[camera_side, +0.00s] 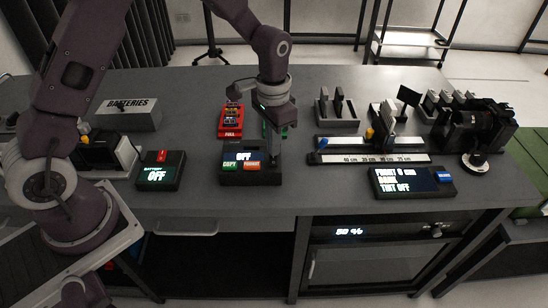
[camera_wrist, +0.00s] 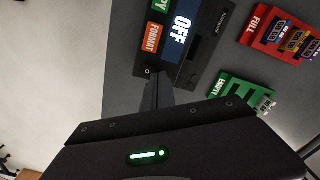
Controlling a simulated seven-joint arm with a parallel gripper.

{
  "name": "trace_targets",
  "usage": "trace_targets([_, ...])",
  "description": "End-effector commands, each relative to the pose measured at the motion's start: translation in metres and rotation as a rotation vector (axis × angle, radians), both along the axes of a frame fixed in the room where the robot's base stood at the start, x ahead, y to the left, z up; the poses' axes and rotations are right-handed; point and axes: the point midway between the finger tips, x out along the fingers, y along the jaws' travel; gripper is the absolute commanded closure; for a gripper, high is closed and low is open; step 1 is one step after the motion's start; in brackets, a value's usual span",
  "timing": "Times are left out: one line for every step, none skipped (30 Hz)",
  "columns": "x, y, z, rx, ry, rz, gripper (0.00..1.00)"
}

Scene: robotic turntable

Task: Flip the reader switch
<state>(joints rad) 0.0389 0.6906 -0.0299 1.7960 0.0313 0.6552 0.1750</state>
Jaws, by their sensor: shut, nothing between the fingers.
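The reader (camera_side: 234,179) is a dark box on the table with a screen reading OFF, a green COPY button (camera_side: 230,166) and an orange FORMAT button (camera_side: 251,166). It also shows in the wrist view (camera_wrist: 202,48), upper middle. My gripper (camera_side: 275,157) points down at the reader's right end, its fingers shut and empty. In the wrist view the fingertips (camera_wrist: 158,80) are close to the reader's edge beside the FORMAT button. I cannot tell whether they touch it. The reader's switch is not clearly visible; the fingers may hide it.
A red FULL holder (camera_side: 231,120) with cards stands behind the reader, and a green EMPTY holder (camera_wrist: 235,95) is close to my gripper. A battery box (camera_side: 158,178) with a red switch is at left. A rail with sliders (camera_side: 372,158) and a display box (camera_side: 412,184) are at right.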

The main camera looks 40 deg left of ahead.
Motion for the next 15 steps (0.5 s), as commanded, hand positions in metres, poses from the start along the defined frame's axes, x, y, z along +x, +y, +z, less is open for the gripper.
trace_targets([-0.0002,0.0001,-0.0009,0.0,0.001,0.0,1.0])
trace_targets([-0.0002,0.0001,-0.0013,0.0,0.001,0.0,1.0])
trace_targets([-0.0002,0.0001,-0.0019,0.0,0.001,0.0,1.0])
trace_targets([-0.0002,0.0001,-0.0023,0.0,0.001,0.0,1.0])
trace_targets([-0.0002,0.0001,-0.0027,0.0,0.001,0.0,1.0])
trace_targets([-0.0003,0.0001,-0.0033,0.0,0.001,0.0,1.0])
trace_targets([-0.0003,0.0001,-0.0037,0.0,0.001,0.0,1.0])
trace_targets([-0.0003,0.0001,-0.0042,0.0,0.001,0.0,1.0])
trace_targets([-0.0003,0.0001,-0.0048,0.0,0.001,0.0,1.0])
trace_targets([-0.0003,0.0001,-0.0052,0.0,0.001,0.0,1.0])
trace_targets([-0.0003,0.0001,-0.0056,0.0,0.001,0.0,1.0])
trace_targets([-0.0003,0.0001,-0.0062,0.0,0.001,0.0,1.0])
trace_targets([-0.0003,0.0,-0.0067,0.0,0.001,0.0,1.0])
trace_targets([-0.0003,0.0,-0.0071,0.0,0.001,0.0,1.0])
trace_targets([-0.0003,0.0,-0.0078,0.0,0.001,0.0,1.0])
